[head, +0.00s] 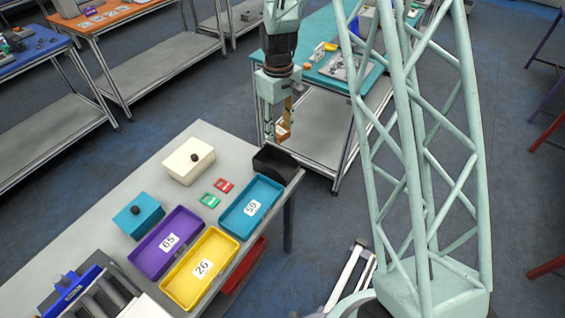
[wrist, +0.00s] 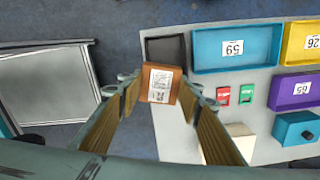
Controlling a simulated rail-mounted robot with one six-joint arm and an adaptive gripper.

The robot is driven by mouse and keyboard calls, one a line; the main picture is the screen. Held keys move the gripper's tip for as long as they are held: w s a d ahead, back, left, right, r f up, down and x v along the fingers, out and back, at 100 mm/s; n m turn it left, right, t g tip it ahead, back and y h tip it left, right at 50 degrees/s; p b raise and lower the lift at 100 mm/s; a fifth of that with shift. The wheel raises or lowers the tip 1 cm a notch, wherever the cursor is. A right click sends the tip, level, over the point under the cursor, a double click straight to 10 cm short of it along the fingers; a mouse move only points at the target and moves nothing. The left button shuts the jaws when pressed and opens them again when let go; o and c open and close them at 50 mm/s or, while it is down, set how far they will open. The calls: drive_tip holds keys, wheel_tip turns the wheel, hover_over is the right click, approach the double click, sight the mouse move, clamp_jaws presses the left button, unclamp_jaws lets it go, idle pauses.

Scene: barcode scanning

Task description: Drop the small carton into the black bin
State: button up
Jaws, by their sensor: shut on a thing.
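The small carton is an orange-brown box with a white label. It shows between my fingers in the wrist view (wrist: 160,84) and low at the fingertips in the head view (head: 283,131). My gripper (head: 276,135) is shut on it and holds it in the air above the table's far end. The black bin (head: 275,162) sits at the table's far right corner, just below my gripper. In the wrist view the black bin (wrist: 166,48) lies beyond the carton, whose top edge is close to the bin's near rim in the picture. The gap in height between them is hard to tell.
Beside the bin is a blue tray (head: 251,207) marked 59, then yellow (head: 201,267) and purple (head: 166,243) trays. A green (head: 210,200) and a red (head: 224,185) switch, a cream box (head: 189,161) and a blue box (head: 138,215) stand on the table.

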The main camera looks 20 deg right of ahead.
drive_tip(key=shift+f, duration=0.2)
idle(0.3)
drive_tip(key=shift+f+b, duration=1.3)
drive_tip(key=shift+f, duration=1.5)
drive_tip(key=o, duration=1)
drive_tip(key=shift+r, duration=0.1)
wheel_tip(320, 180, up, 10)
drive_tip(key=shift+r, duration=0.9)
